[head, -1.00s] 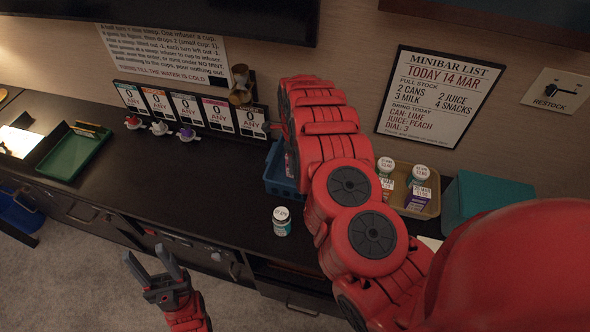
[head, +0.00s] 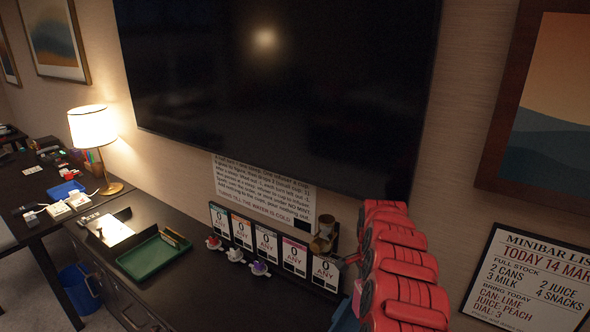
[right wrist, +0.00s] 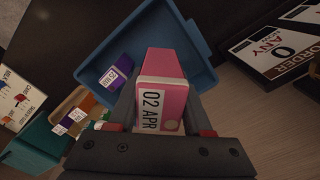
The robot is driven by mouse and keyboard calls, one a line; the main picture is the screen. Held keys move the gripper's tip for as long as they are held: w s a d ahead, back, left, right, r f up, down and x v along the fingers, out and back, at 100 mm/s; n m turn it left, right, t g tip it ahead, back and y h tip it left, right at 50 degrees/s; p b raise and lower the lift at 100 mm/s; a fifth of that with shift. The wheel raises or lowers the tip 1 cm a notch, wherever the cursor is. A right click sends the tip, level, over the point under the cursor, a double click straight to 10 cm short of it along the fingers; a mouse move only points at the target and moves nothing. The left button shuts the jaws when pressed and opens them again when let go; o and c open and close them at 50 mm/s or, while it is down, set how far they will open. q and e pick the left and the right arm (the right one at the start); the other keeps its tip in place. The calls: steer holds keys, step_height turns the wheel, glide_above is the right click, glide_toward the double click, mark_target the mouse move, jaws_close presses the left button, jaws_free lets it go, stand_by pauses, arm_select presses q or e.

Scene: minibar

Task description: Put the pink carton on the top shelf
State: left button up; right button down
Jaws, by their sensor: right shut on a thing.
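The pink carton (right wrist: 165,70) fills the middle of the right wrist view, with a white label reading "02 APR". My right gripper (right wrist: 158,112) is shut on it, one finger on each side. The carton is in front of or inside a blue bin (right wrist: 203,42); how high it is above the bin's floor is hard to tell. In the head view a small pink patch beside my right arm may be the carton. My left gripper is out of view. I cannot make out the top shelf in either view.
A purple carton (right wrist: 114,70) lies in the blue bin. More cartons and a teal box (right wrist: 35,148) are at lower left of the wrist view. In the head view, cards (head: 266,242) line the wall, and a green tray (head: 152,255) sits on the counter under a large screen (head: 280,80).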

mark_target(361, 284)
steer(key=r+n, duration=0.2)
steer(key=n, duration=0.2)
steer(key=a+r+n, duration=0.1)
steer(key=r+n, duration=0.2)
steer(key=n, duration=0.2)
steer(key=r+n, duration=0.3)
steer(key=n, duration=0.1)
steer(key=shift+s+a+r+b, duration=0.15)
steer(key=shift+a+r+b, duration=0.1)
steer(key=shift+a+b, duration=0.1)
steer(key=shift+s+a+r+n, duration=0.15)
steer(key=shift+r+n, duration=0.2)
steer(key=shift+n, duration=0.25)
steer(key=shift+s+r+n, duration=0.1)
steer(key=shift+r+n, duration=0.2)
steer(key=shift+n, duration=0.3)
